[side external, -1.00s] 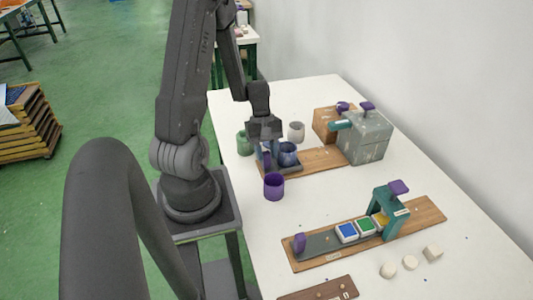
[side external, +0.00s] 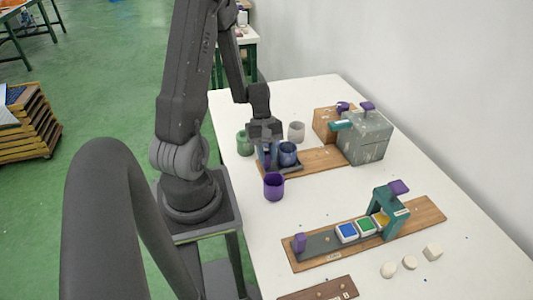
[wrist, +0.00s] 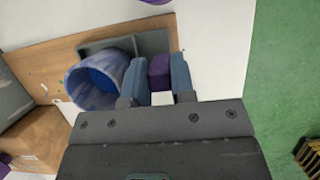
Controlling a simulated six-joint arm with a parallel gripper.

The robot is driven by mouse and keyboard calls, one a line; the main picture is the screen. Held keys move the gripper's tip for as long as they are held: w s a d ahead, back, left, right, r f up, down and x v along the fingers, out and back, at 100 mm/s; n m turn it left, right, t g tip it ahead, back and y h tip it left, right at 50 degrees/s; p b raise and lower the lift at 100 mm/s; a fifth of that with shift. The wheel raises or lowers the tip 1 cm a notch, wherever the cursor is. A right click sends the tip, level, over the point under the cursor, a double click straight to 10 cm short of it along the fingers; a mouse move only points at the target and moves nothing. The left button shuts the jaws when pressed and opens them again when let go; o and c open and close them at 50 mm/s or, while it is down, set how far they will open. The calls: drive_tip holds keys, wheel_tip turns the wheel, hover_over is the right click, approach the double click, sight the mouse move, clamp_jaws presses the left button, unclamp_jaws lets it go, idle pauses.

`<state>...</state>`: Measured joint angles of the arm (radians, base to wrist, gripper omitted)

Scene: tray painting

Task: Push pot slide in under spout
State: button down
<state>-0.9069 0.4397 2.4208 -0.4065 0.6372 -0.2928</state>
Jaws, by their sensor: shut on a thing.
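The pot slide is a dark grey tray (side external: 292,168) on a wooden board (side external: 322,160); it also shows in the wrist view (wrist: 152,42). A blue pot (side external: 287,153) stands upright on it, open side up, seen from above in the wrist view (wrist: 98,82). My gripper (side external: 267,162) is at the slide's near left end. Its two blue fingers (wrist: 157,78) are shut on the slide's purple handle (wrist: 160,70). The teal spout (side external: 341,125) sticks out of the grey dispenser box (side external: 368,138), and the pot stands apart from it, to its left.
A green pot (side external: 244,143), a white pot (side external: 296,131) and a purple pot (side external: 274,187) stand near the slide. A second board (side external: 330,258) with coloured blocks and a teal arch (side external: 391,212) lies in front. The board between pot and dispenser is clear.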

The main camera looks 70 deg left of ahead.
sight(299, 160)
drive_tip(key=w, duration=0.9)
drive_tip(key=shift+w, duration=0.4)
drive_tip(key=c, duration=1.2)
unclamp_jaws()
drive_tip(key=shift+c, duration=0.2)
drive_tip(key=shift+s, duration=0.1)
drive_tip(key=v, duration=1.4)
drive_tip(key=shift+a, duration=0.1)
drive_tip(key=shift+c, duration=0.3)
